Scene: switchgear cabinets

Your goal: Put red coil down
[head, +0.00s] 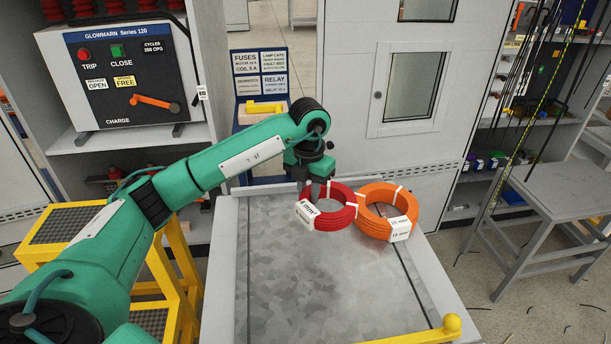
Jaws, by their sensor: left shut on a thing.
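The red coil (335,218) is a ring of red cable with white ties and a white label, at the far side of the grey metal table (310,290). My left gripper (312,192) comes down on the coil's left side and is shut on it. The coil looks to be at or just above the tabletop; I cannot tell if it touches. The orange coil (378,224) lies close beside it on the right. My right gripper is not in view.
A yellow bar with a round knob (452,322) runs along the table's near edge. A yellow stand (62,222) is at the left, below a breaker panel (128,72). A grey side table (560,190) stands at the right. The table's near middle is clear.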

